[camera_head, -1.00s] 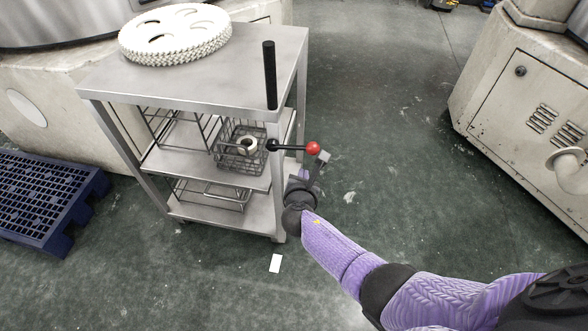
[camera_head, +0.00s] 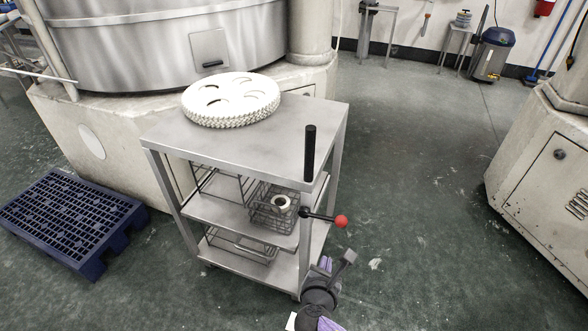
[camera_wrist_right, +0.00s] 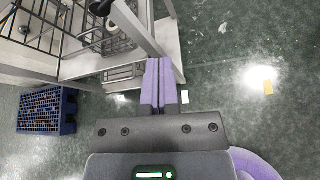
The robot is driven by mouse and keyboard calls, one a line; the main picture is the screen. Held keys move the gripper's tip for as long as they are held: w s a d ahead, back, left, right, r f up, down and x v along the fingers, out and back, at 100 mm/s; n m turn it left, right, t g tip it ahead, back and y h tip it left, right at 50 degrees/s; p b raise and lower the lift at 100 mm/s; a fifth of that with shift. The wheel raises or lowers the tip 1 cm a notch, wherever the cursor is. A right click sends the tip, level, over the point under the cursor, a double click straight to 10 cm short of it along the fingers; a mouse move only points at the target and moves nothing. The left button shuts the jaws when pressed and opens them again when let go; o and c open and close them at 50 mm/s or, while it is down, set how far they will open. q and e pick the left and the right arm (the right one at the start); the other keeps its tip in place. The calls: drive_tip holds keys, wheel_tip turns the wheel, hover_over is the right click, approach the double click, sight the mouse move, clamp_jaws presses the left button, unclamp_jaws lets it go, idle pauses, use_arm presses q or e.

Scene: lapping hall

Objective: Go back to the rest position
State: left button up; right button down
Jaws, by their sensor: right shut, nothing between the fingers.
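My right gripper (camera_head: 326,264) is at the lower middle of the head view, beside the front right leg of the steel cart (camera_head: 330,115), below the red-knobbed lever (camera_head: 341,221). In the right wrist view its two purple fingers (camera_wrist_right: 163,78) lie side by side, shut and empty. Whether they touch the cart I cannot tell. Most of my right arm is outside the head view. My left gripper is in neither view.
A white toothed disc (camera_head: 228,101) lies on the cart's top. A wire basket (camera_head: 272,212) holding a ring is on the middle shelf. A blue pallet (camera_head: 62,218) lies at left. A machine housing (camera_head: 545,165) stands at right. The floor between is clear.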

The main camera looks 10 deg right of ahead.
drive_tip(key=s+d+f+m+g+y, duration=0.2)
drive_tip(key=s+f+m+g, duration=0.3)
drive_tip(key=s+f, duration=0.5)
drive_tip(key=s+d+f+m+g+y, duration=0.1)
drive_tip(key=s+f+m+g, duration=0.2)
drive_tip(key=s+f+m, duration=0.65)
drive_tip(key=s+d+f+m+g+y, duration=0.1)
drive_tip(key=s+m+g, duration=0.3)
drive_tip(key=s+m, duration=0.6)
drive_tip(key=s+d+y, duration=0.1)
drive_tip(key=s, duration=1.2)
drive_tip(key=shift+d, duration=0.4)
